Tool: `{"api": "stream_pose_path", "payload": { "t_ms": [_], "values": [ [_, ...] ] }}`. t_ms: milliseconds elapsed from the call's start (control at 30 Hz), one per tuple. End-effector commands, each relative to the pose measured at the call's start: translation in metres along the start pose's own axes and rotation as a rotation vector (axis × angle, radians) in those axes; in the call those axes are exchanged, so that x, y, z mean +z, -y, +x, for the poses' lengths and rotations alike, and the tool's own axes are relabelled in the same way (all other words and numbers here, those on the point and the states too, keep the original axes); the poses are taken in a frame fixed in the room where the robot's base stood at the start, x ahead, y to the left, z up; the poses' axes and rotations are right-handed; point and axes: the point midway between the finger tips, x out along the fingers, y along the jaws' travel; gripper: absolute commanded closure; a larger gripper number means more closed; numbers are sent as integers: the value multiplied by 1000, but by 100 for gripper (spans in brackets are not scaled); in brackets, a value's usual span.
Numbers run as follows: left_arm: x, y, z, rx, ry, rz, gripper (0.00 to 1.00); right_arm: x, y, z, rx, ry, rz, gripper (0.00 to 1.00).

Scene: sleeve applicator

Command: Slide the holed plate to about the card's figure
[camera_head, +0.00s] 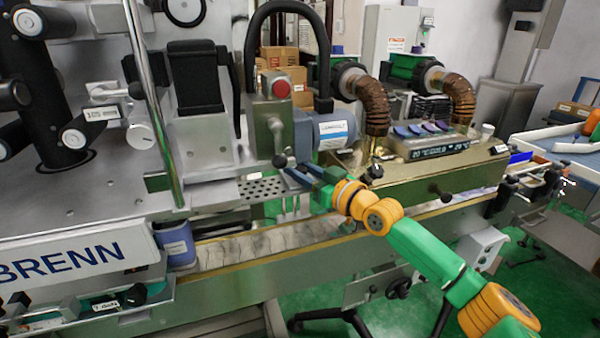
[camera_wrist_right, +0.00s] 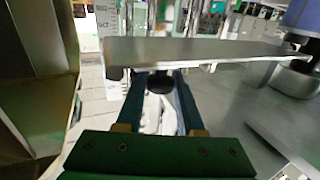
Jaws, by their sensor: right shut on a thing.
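The holed plate (camera_head: 262,188) is a grey metal plate with rows of small holes, low beside the machine's upright column. My right gripper (camera_head: 293,175), with dark blue fingers, is at its right end. In the right wrist view the two fingers (camera_wrist_right: 160,88) are shut on a black knob (camera_wrist_right: 160,82) just under the edge of a flat grey plate (camera_wrist_right: 215,48). No holes can be made out there. A small white card (camera_head: 103,113) is on the machine's left face; its figure is too small to read surely. My left gripper is in neither view.
A box with a red button (camera_head: 281,89) and a grey motor (camera_head: 325,128) stand above and behind my gripper. A conveyor (camera_head: 270,245) runs below. Brown hoses (camera_head: 374,102) and a brass-coloured tunnel with a display (camera_head: 433,151) stand to the right.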

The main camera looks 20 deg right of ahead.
Motion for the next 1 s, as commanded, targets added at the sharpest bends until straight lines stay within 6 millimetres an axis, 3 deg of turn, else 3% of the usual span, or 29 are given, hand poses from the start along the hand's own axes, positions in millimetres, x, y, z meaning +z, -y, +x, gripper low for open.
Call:
{"api": "stream_pose_path", "payload": {
  "t_ms": [33, 233, 267, 333, 367, 667, 1000],
  "values": [
    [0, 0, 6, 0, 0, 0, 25, 8, 1, 0, -2, 7, 0, 100],
    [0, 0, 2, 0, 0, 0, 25, 4, 1, 0, -1, 6, 0, 100],
    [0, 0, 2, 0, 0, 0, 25, 4, 1, 0, -1, 6, 0, 55],
    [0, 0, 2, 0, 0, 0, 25, 3, 1, 0, -1, 5, 0, 36],
    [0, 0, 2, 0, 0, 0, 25, 3, 1, 0, -1, 5, 0, 33],
    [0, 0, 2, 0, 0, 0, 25, 3, 0, -2, -1, 5, 0, 33],
    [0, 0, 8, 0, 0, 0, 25, 6, 1, -50, -1, 6, -3, 33]
  ]
}}
